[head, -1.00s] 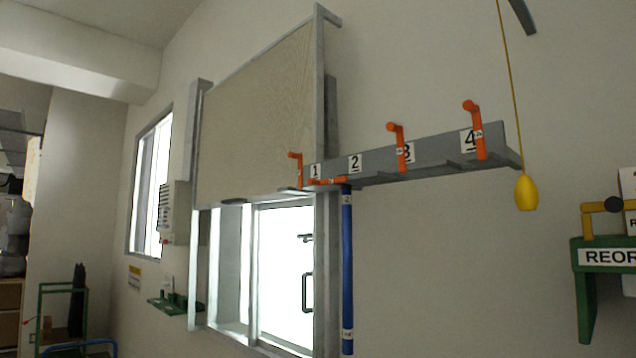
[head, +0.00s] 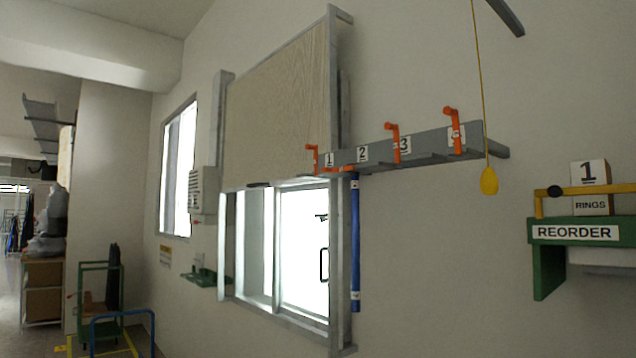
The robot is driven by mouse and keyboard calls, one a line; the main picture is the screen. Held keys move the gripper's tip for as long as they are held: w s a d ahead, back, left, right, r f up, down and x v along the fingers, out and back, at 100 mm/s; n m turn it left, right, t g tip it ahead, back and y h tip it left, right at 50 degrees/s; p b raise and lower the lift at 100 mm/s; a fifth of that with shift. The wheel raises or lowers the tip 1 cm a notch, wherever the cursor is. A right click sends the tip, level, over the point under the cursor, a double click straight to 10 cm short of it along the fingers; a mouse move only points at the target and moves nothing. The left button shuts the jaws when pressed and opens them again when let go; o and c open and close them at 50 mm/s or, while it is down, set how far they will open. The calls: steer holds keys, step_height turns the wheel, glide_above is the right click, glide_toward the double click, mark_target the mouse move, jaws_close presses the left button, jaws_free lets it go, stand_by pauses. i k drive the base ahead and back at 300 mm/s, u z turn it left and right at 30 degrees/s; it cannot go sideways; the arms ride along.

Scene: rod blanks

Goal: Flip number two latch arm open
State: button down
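A grey rail (head: 425,142) on the wall carries number plates 1 to 4. The number two plate (head: 362,154) has an orange latch arm (head: 337,170) lying level just below and left of it. The orange arms at number one (head: 313,158), number three (head: 393,140) and number four (head: 454,130) stand upright. A blue rod (head: 355,245) hangs upright under the rail, its top at the right end of the level arm. Whether they touch cannot be told. My gripper is not in view.
A yellow pull handle (head: 489,181) hangs on a cord right of the rail. A green REORDER shelf (head: 575,231) holds a box marked 1 RINGS (head: 590,190). Left of the rod is a bright window with a raised wooden panel (head: 280,105). A green cart (head: 100,295) stands lower left.

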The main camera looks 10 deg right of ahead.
mark_target(324, 170)
steer(key=k, duration=1.3)
steer(key=u, duration=0.8)
steer(key=i, duration=2.05)
steer(key=z, duration=1.05)
steer(key=i, duration=0.45)
steer(key=z, duration=0.4)
